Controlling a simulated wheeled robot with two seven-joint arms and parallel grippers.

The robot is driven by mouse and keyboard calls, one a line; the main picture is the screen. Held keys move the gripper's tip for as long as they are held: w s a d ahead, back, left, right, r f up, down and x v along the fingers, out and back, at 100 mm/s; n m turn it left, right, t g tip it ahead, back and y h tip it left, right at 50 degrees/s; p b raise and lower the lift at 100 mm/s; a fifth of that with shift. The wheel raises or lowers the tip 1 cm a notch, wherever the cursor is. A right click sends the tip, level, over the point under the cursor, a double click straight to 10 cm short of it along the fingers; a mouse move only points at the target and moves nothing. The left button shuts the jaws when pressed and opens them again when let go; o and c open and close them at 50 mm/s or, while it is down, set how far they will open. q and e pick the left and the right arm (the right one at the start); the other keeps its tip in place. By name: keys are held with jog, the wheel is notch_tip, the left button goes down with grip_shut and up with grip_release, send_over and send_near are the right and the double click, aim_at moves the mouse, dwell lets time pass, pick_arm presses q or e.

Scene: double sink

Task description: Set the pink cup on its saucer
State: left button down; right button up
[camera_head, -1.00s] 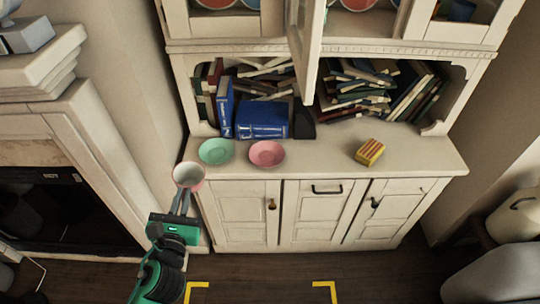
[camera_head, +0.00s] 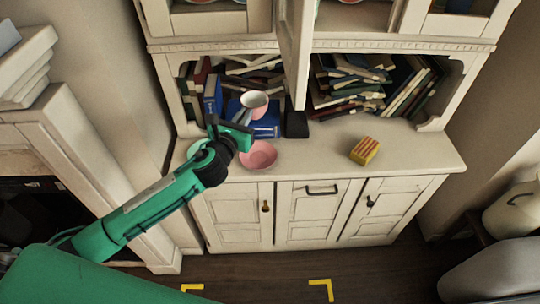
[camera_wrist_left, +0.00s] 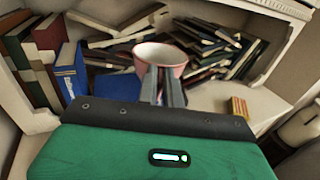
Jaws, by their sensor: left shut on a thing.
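The pink cup (camera_head: 254,103) is held upright by my left gripper (camera_head: 244,118), above the counter and in front of the blue books. In the left wrist view the cup (camera_wrist_left: 160,59) sits at the tips of the two shut fingers (camera_wrist_left: 163,82). The pink saucer (camera_head: 259,156) lies on the counter, just below the gripper and lower in the picture than the cup. The green saucer (camera_head: 195,149) is mostly hidden behind my left arm. My right gripper is not in view.
A red-and-yellow striped block (camera_head: 364,150) lies to the right on the cabinet counter (camera_head: 310,165). Blue books (camera_head: 268,128), a black object (camera_head: 297,123) and shelved books (camera_head: 350,85) stand behind. An open cabinet door (camera_head: 298,50) hangs above. The counter between saucer and block is clear.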

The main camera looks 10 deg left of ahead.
pick_arm(q)
jog(key=shift+w+f, duration=0.15)
jog(key=shift+w, duration=0.05)
notch_tip(320, 180, down, 20)
jog(key=b, duration=0.5)
jog(key=shift+r, duration=0.3)
jog(key=shift+f+b, duration=0.35)
jog(key=shift+b, duration=0.05)
jog(key=c, duration=1.6)
grip_release()
jog(key=shift+o, duration=0.2)
